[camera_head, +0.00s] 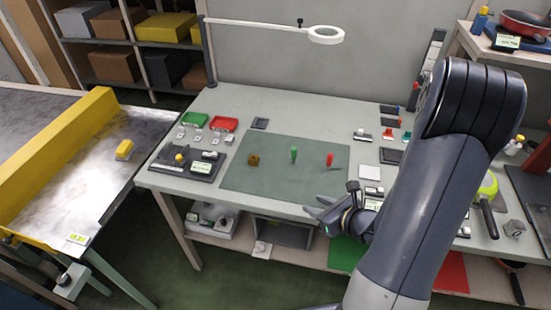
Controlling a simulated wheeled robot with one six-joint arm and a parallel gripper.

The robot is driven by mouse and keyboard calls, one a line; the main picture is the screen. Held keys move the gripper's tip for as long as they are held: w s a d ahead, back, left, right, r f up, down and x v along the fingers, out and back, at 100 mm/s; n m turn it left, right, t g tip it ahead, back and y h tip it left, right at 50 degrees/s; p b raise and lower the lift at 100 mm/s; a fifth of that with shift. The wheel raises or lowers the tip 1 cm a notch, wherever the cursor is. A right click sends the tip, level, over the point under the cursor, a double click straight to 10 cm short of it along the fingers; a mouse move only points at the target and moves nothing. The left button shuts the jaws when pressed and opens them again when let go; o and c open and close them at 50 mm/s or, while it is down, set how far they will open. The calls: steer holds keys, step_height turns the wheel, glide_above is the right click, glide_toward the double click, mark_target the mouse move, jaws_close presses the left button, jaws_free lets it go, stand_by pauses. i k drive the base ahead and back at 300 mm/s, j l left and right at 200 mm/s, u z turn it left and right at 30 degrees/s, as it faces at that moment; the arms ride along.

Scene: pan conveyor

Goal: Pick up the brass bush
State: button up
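The brass bush (254,159) looks like a small brownish-gold block or ring standing on the left part of the grey-green mat (270,183). Its exact shape is too small to tell. My gripper (316,210) is over the front edge of the mat, to the right of the bush and nearer the camera, well apart from it. Its fingers point left and look spread, with nothing visible between them. A green upright piece (293,155) and a red upright piece (330,160) stand on the mat to the right of the bush.
Green (194,119) and red (223,124) trays sit at the back left of the grey table. A dark fixture (190,163) stands left of the mat. A ring lamp (326,34) hangs over the back. The mat between bush and gripper is clear.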

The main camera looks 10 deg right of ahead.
mark_target(254, 160)
steer(key=j+z, duration=0.15)
steer(key=z, duration=0.3)
steer(key=i+j+z, duration=0.1)
steer(key=j+z, duration=0.15)
steer(key=z, duration=0.2)
steer(key=j+z, duration=0.2)
steer(key=z, duration=0.3)
steer(key=k+j, duration=0.1)
steer(key=j, duration=1.85)
steer(key=k, duration=0.1)
